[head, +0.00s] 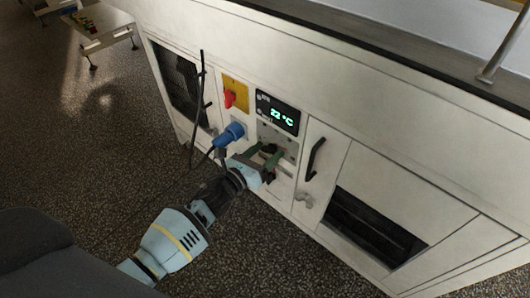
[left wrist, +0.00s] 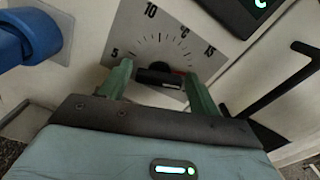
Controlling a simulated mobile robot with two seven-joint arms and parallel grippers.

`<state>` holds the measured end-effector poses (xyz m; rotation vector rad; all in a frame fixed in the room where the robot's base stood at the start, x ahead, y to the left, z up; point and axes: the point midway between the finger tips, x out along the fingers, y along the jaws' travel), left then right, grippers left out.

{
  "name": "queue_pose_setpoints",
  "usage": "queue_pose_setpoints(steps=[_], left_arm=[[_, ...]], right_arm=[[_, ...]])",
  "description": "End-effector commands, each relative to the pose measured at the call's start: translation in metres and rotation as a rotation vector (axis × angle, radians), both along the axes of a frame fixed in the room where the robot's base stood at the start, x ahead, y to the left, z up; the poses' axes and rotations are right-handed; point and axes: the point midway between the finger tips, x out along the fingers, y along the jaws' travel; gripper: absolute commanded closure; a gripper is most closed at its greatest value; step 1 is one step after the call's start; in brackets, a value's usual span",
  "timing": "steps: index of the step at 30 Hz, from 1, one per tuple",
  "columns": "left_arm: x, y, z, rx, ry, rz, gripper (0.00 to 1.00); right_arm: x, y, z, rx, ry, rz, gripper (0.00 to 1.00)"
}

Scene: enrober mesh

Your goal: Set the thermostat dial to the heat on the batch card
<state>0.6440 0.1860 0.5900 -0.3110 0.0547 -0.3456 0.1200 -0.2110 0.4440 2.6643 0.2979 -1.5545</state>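The thermostat dial (left wrist: 160,76) is a dark knob with a little red at its right side. It sits on a grey plate (left wrist: 127,32) with a printed scale marked 5, 10 and 15 and a C. The dial's setting cannot be read clearly. My left gripper (head: 267,159) is at this plate on the machine front. In the left wrist view its two green fingers (left wrist: 158,84) stand apart, one on each side of the knob, with visible gaps beside it. The gripper hides the dial in the head view. No batch card and no right gripper show.
A red switch on a yellow plate (head: 235,93) and a blue plug (head: 229,134) with a cable are close by on the left. A black door handle (head: 315,158) is on the right.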

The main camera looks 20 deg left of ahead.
Motion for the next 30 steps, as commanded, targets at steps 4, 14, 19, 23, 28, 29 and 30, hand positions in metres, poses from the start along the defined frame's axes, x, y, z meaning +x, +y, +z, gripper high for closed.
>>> queue_pose_setpoints(steps=[4,14,19,23,28,29,30], left_arm=[[-0.0002,-0.0001,-0.0001,0.000,0.000,0.000,0.57],[-0.0003,0.0001,-0.0001,-0.014,0.005,0.000,0.72],[-0.0002,0.0004,-0.0001,-0.070,0.025,0.000,0.72],[-0.0001,0.0007,-0.0002,-0.146,0.053,0.000,0.72],[0.0002,0.0014,-0.0007,-0.282,0.103,0.001,0.72],[0.0002,0.0015,-0.0008,-0.309,0.113,0.001,0.72],[0.0003,0.0017,-0.0009,-0.345,0.126,0.001,0.72]], right_arm=[[0.0032,0.0007,0.0001,0.001,-0.006,0.001,0.64],[0.0056,0.0015,0.0006,0.003,-0.011,0.002,0.64],[0.0048,0.0017,0.0013,0.003,-0.010,0.002,0.64],[0.0026,0.0018,0.0021,0.003,-0.007,0.002,0.64],[0.0001,0.0020,0.0037,0.004,-0.003,0.003,0.64],[-0.0003,0.0020,0.0041,0.003,-0.002,0.003,0.64],[-0.0006,0.0021,0.0047,0.003,-0.002,0.003,0.64]])
